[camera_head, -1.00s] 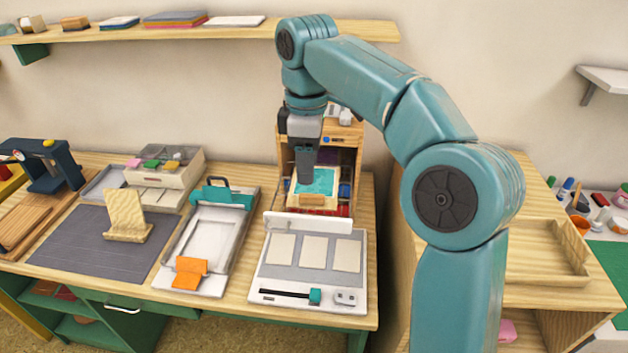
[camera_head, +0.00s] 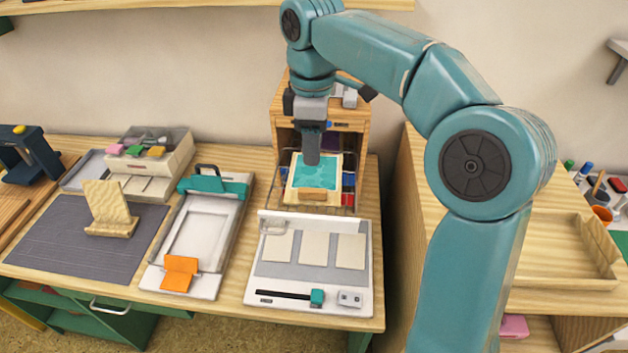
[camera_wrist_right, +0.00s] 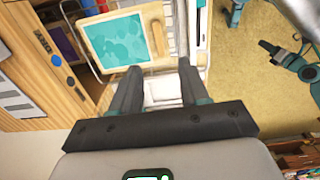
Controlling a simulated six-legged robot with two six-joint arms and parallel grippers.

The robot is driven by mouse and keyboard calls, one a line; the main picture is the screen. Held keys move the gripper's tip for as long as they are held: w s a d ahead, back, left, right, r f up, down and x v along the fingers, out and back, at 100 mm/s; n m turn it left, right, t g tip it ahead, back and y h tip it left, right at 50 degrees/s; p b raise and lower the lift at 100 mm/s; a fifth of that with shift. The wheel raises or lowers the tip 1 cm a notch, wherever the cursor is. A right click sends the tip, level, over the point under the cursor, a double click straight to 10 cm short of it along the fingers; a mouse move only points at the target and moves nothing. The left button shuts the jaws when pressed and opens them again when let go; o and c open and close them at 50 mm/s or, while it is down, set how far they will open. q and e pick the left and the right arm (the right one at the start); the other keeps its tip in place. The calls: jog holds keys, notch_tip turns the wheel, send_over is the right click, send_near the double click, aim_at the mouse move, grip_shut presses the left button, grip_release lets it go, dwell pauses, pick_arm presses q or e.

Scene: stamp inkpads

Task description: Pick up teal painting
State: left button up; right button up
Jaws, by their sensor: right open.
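The teal painting (camera_head: 316,170) has a pale wooden border and a small wooden block at its front edge. It lies on a wire rack in front of the wooden cabinet at the back of the table. It also shows in the right wrist view (camera_wrist_right: 115,38), ahead of the fingertips. My right gripper (camera_head: 312,160) points down over the painting's back part. In the right wrist view its two fingers (camera_wrist_right: 160,72) are spread apart with nothing between them. I cannot tell whether they touch the painting. My left gripper is not in view.
The wooden cabinet (camera_head: 350,130) stands close behind the gripper. A white board with three pale cards (camera_head: 312,288) sits in front of the rack. A clamp frame (camera_head: 200,235) with a teal bar and orange tab lies to the left. A wooden tray (camera_head: 560,245) is at right.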

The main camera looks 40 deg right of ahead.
send_over(310, 190)
jog(key=f, duration=0.5)
jog(key=shift+s+d+f+b, duration=0.15)
jog(key=shift+d+f+b, duration=0.1)
jog(key=shift+b, duration=0.1)
jog(key=shift+s+a, duration=0.15)
jog(key=shift+f, duration=0.35)
jog(key=f, duration=0.4)
jog(key=shift+w, duration=0.35)
jog(key=shift+s+f, duration=0.1)
jog(key=shift+f, duration=0.3)
jog(key=shift+c, duration=0.3)
grip_shut()
